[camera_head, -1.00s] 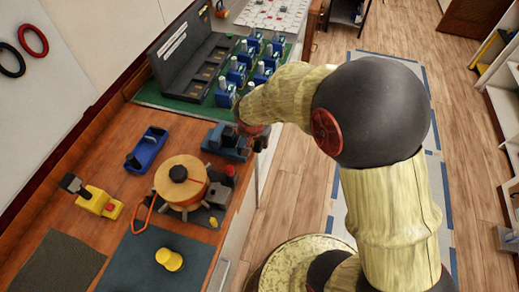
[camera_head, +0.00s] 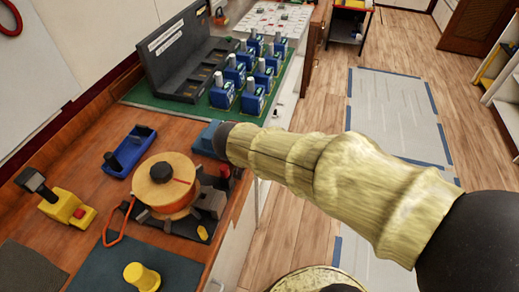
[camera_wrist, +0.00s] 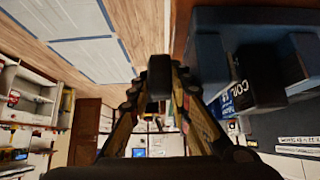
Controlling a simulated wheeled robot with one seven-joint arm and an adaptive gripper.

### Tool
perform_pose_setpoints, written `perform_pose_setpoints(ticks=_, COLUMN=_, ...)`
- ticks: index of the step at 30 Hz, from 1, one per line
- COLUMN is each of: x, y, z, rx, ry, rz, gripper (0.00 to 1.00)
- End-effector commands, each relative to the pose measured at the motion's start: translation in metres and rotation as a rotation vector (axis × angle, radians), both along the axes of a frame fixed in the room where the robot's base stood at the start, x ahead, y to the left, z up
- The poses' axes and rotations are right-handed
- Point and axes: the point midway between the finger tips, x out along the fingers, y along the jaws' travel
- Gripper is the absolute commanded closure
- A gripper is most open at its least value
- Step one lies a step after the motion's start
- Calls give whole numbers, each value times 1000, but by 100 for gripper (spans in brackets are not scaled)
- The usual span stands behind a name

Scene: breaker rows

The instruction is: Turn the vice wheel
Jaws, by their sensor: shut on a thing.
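The blue vice (camera_head: 206,139) stands at the bench's right edge in the head view. It also shows as a dark blue block at the upper right of the wrist view (camera_wrist: 235,38). The vice wheel (camera_wrist: 158,73) shows as a dark part between my fingertips in the wrist view. My gripper (camera_wrist: 159,92) is shut on it, with the fingers converging around it. In the head view, my arm's end covers the wheel and fingers beside the vice. The wheel's turn angle cannot be read.
A wooden drum with an orange cord (camera_head: 163,190) stands close in front of the vice. A blue tool (camera_head: 129,150), a yellow-and-black device (camera_head: 57,202) and a yellow knob (camera_head: 141,276) are on the bench. Blue breakers (camera_head: 222,92) stand behind. The floor at right is clear.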

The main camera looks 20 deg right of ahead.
Motion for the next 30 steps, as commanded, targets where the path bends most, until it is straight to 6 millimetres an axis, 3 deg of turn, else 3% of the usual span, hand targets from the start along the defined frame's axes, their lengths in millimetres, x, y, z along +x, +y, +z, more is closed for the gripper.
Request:
perform_pose_setpoints(ticks=16, x=-3, y=3, z=-2, rx=-161, ry=-219, rz=3, gripper=100)
perform_pose_setpoints(ticks=30, x=-4, y=2, z=-2, rx=-197, ry=-266, rz=0, gripper=100)
